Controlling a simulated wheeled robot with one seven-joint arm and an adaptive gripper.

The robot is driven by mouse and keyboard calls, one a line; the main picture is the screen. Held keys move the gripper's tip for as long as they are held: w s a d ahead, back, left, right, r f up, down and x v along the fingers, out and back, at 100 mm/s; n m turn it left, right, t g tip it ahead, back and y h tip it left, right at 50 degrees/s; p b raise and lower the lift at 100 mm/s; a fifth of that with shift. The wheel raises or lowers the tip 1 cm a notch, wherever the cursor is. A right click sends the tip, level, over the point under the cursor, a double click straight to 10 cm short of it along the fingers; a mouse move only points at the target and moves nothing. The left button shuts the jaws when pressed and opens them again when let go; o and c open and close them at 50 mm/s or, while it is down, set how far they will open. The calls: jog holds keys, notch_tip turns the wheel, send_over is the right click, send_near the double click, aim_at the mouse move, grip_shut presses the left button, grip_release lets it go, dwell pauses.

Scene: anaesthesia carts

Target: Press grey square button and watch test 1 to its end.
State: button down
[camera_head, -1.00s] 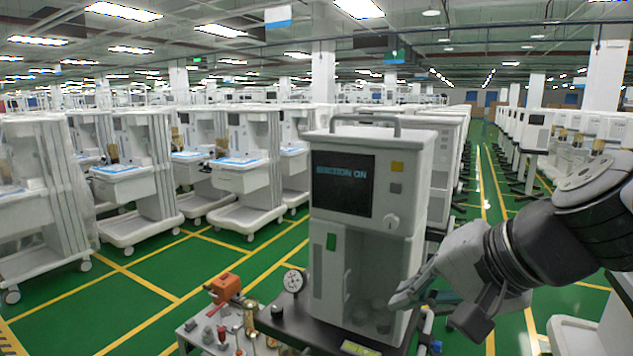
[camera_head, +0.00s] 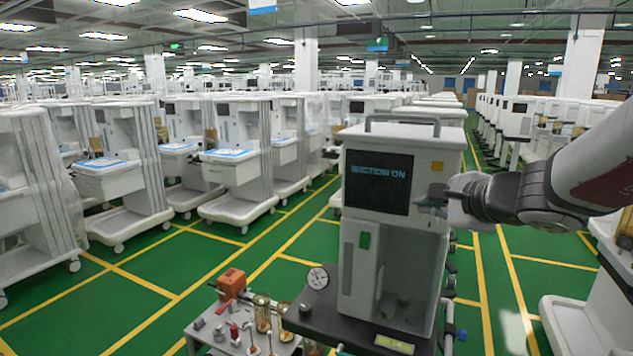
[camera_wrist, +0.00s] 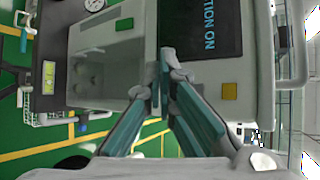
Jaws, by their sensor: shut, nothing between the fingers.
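The white machine (camera_head: 397,258) stands on a dark cart top, its black screen (camera_head: 380,180) reading "SUCTION ON". The screen also shows sideways in the wrist view (camera_wrist: 215,28). A yellow square (camera_head: 437,166) sits right of the screen; it also shows in the wrist view (camera_wrist: 230,90). My gripper (camera_head: 430,202) is shut and empty, its tips at the panel just below the yellow square. The teal fingers come together in the wrist view (camera_wrist: 166,62). The grey square button and the knob are covered by my gripper; I cannot tell whether the tips touch the button.
A round gauge (camera_head: 318,277) and a green-lit display (camera_head: 394,344) are at the machine's base. A small side table with an orange box (camera_head: 231,283) and glass jars stands at the lower left. Rows of white carts (camera_head: 238,170) fill the left.

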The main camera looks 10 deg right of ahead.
jog(key=shift+w, duration=0.1)
jog(key=w+d, duration=0.5)
jog(key=w, duration=0.2)
dwell(0.4)
jog(key=shift+w, duration=0.15)
dwell(1.3)
jog(key=shift+w+d, duration=0.2)
jog(key=shift+w, duration=0.1)
jog(key=shift+w+d+b, duration=0.25)
jog(key=shift+w+b, duration=0.05)
jog(key=shift+w, duration=0.05)
dwell(0.9)
jog(key=shift+s, duration=0.1)
jog(key=shift+s+a, duration=0.45)
jog(key=shift+s, duration=0.2)
